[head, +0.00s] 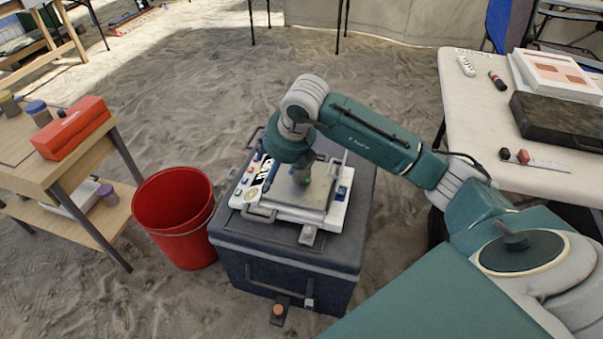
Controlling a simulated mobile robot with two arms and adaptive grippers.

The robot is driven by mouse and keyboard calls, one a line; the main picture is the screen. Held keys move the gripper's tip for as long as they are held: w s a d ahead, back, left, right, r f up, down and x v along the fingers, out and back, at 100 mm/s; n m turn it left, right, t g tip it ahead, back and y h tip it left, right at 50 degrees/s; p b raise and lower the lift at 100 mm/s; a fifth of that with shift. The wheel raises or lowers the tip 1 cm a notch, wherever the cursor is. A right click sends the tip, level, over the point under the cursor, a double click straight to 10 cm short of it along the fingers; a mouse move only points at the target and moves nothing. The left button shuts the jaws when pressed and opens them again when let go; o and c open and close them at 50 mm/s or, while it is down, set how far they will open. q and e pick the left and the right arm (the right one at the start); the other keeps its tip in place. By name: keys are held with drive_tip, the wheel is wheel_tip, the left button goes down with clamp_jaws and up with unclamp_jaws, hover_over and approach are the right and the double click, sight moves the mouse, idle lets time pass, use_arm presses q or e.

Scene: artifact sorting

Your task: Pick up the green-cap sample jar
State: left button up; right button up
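My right gripper (303,174) points down over the metal pan (289,197) of a white weighing scale on a dark cooler box. Its fingers are small and mostly hidden behind my own wrist, so I cannot tell whether they are open or shut. Something greenish-brown shows at the fingertips; I cannot tell whether it is the green-cap sample jar or part of the gripper. No green-cap jar shows clearly elsewhere. My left gripper is not in view.
A red bucket (178,229) stands left of the cooler (283,262). The left wooden table holds a red box (71,128), a blue-cap jar (38,112) and an olive-cap jar (9,103); a purple-cap jar (107,194) sits below. A pale table (462,115) stands right.

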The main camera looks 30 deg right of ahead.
drive_tip(key=d+h, duration=0.1)
drive_tip(key=d, duration=0.2)
drive_tip(key=d+f+m+h, duration=0.1)
drive_tip(key=d, duration=0.2)
drive_tip(key=w+d+f+h+b, duration=0.1)
drive_tip(key=d, duration=0.2)
drive_tip(key=shift+f+m, duration=0.2)
drive_tip(key=shift+m, duration=0.1)
drive_tip(key=shift+b+x, duration=0.55)
drive_tip(key=shift+x, duration=2.55)
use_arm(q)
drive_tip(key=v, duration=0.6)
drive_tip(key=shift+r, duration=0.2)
use_arm(e)
drive_tip(key=shift+d, duration=0.15)
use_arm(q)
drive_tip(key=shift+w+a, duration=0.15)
use_arm(e)
drive_tip(key=shift+c, duration=0.3)
drive_tip(key=c, duration=1.2)
drive_tip(key=shift+r, duration=0.1)
drive_tip(key=shift+c, duration=0.4)
